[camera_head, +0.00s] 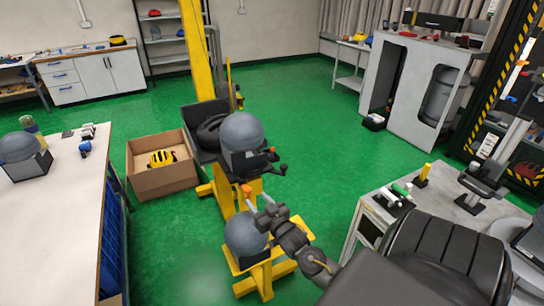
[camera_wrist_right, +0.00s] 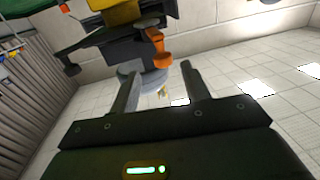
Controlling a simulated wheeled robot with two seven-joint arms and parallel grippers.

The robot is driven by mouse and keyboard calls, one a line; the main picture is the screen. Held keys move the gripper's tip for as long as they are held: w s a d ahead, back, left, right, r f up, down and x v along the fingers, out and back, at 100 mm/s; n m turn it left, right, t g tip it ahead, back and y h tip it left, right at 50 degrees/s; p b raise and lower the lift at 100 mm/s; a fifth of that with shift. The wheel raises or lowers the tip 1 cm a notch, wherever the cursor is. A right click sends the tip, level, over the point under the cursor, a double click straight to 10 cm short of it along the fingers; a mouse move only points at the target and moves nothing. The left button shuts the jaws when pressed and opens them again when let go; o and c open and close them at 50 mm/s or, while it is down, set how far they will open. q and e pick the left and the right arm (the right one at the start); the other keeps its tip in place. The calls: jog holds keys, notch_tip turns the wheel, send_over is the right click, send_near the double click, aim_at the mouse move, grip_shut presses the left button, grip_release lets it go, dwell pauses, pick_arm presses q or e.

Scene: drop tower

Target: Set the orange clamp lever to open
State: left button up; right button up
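The orange clamp lever (camera_head: 247,191) is on the front of the yellow drop tower, below the upper grey headform (camera_head: 242,131). In the right wrist view the orange lever (camera_wrist_right: 158,48) hangs from a dark block, just beyond the fingertips and between their directions. My right gripper (camera_head: 258,207) is beside the lever, to its lower right in the head view. In the wrist view my right gripper (camera_wrist_right: 161,78) has its two fingers spread apart with nothing between them. Contact with the lever cannot be told. My left gripper is not in view.
A lower grey ball (camera_head: 246,234) on a yellow base stands close under my right gripper. A white table (camera_head: 55,225) is at left. Green floor is free behind.

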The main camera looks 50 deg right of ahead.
jog(key=s+a+f+g, duration=0.1)
jog(key=s+f, duration=0.2)
jog(key=f, duration=0.4)
jog(key=s+a+f+g+b, duration=0.1)
jog(key=s+f+g, duration=0.1)
jog(key=f, duration=0.6)
jog(key=s+a+f+n+g+y, duration=0.1)
jog(key=s+f+g, duration=0.1)
jog(key=s+f, duration=0.2)
jog(key=shift+s+a+f+b, duration=0.2)
jog(key=shift+a+f+b, duration=0.15)
jog(key=shift+f, duration=1.5)
jog(key=shift+c, duration=0.5)
